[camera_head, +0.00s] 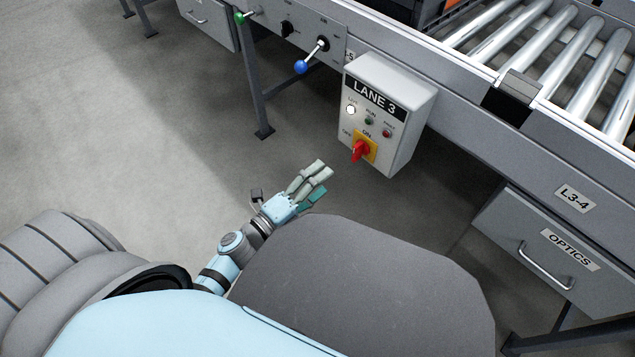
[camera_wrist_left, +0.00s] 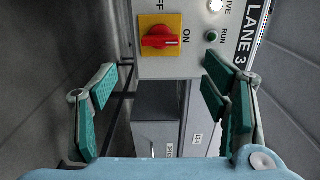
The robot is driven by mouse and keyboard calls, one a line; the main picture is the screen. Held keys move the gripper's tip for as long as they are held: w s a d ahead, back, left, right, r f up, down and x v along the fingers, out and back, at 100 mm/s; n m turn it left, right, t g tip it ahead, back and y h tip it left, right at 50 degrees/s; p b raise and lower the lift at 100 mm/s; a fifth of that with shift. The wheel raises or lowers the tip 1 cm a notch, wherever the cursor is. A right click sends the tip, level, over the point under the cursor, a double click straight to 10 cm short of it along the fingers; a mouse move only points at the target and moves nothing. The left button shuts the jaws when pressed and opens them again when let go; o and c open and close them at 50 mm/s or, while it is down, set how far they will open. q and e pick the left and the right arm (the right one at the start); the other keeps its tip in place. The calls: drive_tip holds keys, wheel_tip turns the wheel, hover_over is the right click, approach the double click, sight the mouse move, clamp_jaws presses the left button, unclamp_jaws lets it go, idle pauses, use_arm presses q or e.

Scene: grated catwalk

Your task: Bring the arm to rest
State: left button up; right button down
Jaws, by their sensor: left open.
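My left gripper (camera_head: 312,182) is open and empty in the head view, below and left of the LANE 3 control box. In the left wrist view its two teal-padded fingers (camera_wrist_left: 160,100) stand wide apart, with nothing between them. The grey LANE 3 box (camera_head: 412,90) hangs on the conveyor frame. Its red rotary switch (camera_head: 361,150) sits on a yellow plate; in the left wrist view the red switch (camera_wrist_left: 160,41) is ahead of the fingers and apart from them, its white mark toward ON. My right gripper is not in view.
The conveyor with metal rollers (camera_head: 500,38) runs along the upper right. A blue-knobbed lever (camera_head: 301,67) and a green-knobbed lever (camera_head: 240,17) stick out from the panel. An OPTICS drawer (camera_head: 545,245) is at the right. Floor (camera_head: 150,130) at the left is clear.

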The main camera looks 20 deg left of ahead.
use_arm(q)
drive_tip(key=shift+s+a, duration=0.1)
drive_tip(key=shift+s, duration=0.2)
drive_tip(key=s+a+f+n+g+y, duration=0.25)
drive_tip(key=a+f+n+y, duration=0.2)
drive_tip(key=f+n, duration=0.35)
drive_tip(key=s+a+f+n+g+y, duration=0.2)
drive_tip(key=a+f+n+g+y, duration=0.15)
drive_tip(key=a+f+n, duration=0.35)
drive_tip(key=s+d+f+n+g, duration=0.3)
drive_tip(key=s+f+n+g, duration=0.45)
drive_tip(key=s+f, duration=0.8)
drive_tip(key=s+r+g+p, duration=0.1)
drive_tip(key=s+r+p, duration=0.6)
drive_tip(key=r+p, duration=0.3)
drive_tip(key=s+r+g+p, duration=0.1)
drive_tip(key=s+r+p, duration=0.6)
drive_tip(key=p, duration=1)
wheel_tip(320, 180, up, 3)
drive_tip(key=shift+s+a+r, duration=0.1)
drive_tip(key=shift+s+a, duration=0.3)
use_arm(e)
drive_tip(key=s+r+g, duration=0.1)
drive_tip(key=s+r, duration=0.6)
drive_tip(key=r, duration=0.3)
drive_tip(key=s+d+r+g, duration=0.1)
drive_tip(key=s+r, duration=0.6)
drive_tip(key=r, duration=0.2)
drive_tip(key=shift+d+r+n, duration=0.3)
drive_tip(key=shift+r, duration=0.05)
